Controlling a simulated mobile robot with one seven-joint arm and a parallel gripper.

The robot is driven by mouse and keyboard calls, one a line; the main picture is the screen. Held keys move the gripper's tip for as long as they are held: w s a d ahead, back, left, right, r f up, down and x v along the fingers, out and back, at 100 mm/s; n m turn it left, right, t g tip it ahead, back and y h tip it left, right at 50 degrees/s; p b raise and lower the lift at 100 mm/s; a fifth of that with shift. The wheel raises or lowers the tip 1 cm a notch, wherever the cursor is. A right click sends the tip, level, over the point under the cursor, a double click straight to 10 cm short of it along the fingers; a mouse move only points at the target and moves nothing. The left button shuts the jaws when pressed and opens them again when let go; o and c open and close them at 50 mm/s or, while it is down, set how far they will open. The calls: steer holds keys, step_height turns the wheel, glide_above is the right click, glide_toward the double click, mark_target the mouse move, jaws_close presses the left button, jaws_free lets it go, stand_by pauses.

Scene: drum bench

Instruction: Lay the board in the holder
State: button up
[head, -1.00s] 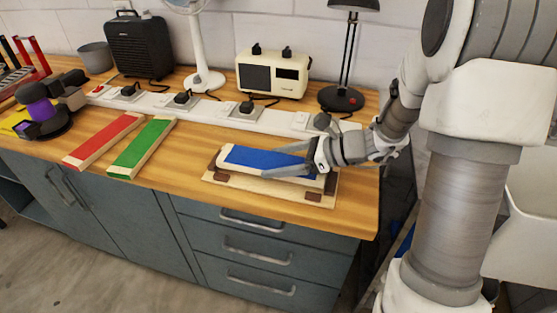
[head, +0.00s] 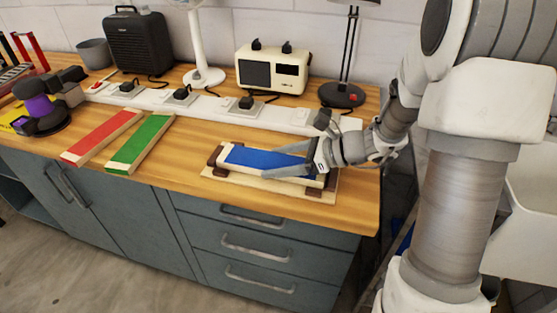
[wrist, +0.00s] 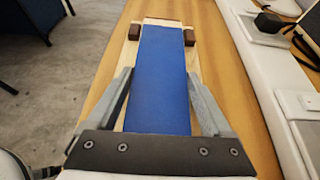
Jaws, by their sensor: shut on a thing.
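The board (head: 262,158) has a blue top and pale wooden sides. It also shows in the wrist view (wrist: 165,75). The holder (head: 222,182) is a pale wooden base with dark brown blocks at its corners, lying near the worktop's front right. The board lies lengthwise over the holder, and its far end shows between two brown blocks in the wrist view. Whether its underside touches the base is hard to tell. My gripper (head: 290,164) is shut on the board from the right, with one finger along each long side. The fingers hide part of the near end.
A red board (head: 100,138) and a green board (head: 141,143) lie to the left on the worktop. A white power strip (head: 215,108) with plugs runs behind. A cream appliance (head: 272,72) and a black lamp (head: 341,95) stand at the back. The worktop's front edge is close.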

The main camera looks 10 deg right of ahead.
steer(key=shift+f, duration=0.15)
steer(key=o, duration=1.5)
steer(key=shift+d, duration=0.1)
steer(key=p+v, duration=0.3)
steer(key=v, duration=1.4)
steer(key=shift+s+d, duration=0.1)
